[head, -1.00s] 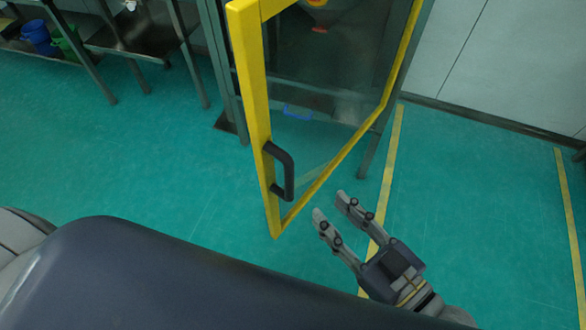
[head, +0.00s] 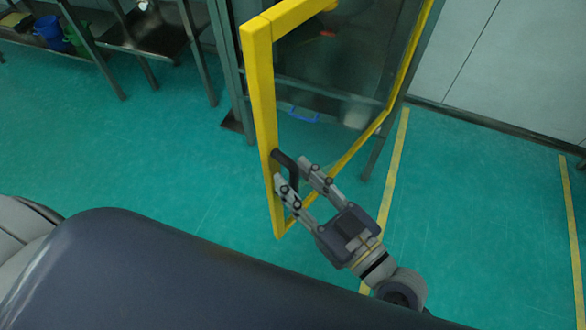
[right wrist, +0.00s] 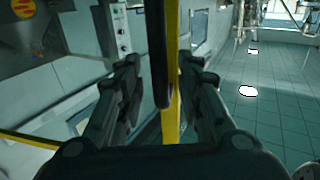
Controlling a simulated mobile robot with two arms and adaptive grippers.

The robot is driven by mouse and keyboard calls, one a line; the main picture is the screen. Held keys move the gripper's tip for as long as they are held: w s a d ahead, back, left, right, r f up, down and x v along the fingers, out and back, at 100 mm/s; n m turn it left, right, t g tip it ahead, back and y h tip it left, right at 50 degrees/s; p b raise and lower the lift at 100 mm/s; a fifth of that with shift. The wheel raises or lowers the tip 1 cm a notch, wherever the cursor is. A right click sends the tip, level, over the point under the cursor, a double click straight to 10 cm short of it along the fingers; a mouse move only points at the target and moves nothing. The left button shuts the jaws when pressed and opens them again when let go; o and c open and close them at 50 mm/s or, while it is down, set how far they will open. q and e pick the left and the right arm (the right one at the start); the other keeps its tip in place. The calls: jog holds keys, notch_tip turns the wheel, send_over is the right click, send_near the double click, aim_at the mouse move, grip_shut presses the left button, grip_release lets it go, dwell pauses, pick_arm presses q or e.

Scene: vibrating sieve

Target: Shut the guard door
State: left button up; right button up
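The guard door has a yellow frame (head: 262,110) with a clear panel and stands open, swung out toward me. Its black handle (head: 289,168) is on the free edge of the frame. My right gripper (head: 291,172) is open at the handle, with one finger on each side of it. In the right wrist view, the dark handle (right wrist: 158,55) runs upright between the two spread fingers, in front of the yellow frame (right wrist: 172,100). I cannot tell whether a finger touches the handle. My left gripper is not in view.
Behind the door is a dark metal machine frame (head: 228,70). A blue handle (head: 304,115) shows through the panel. A shelf with blue and green buckets (head: 50,32) stands at the upper left. The green floor (head: 140,160) left of the door is clear.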

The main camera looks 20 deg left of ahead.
jog(key=shift+x, duration=0.85)
grip_shut()
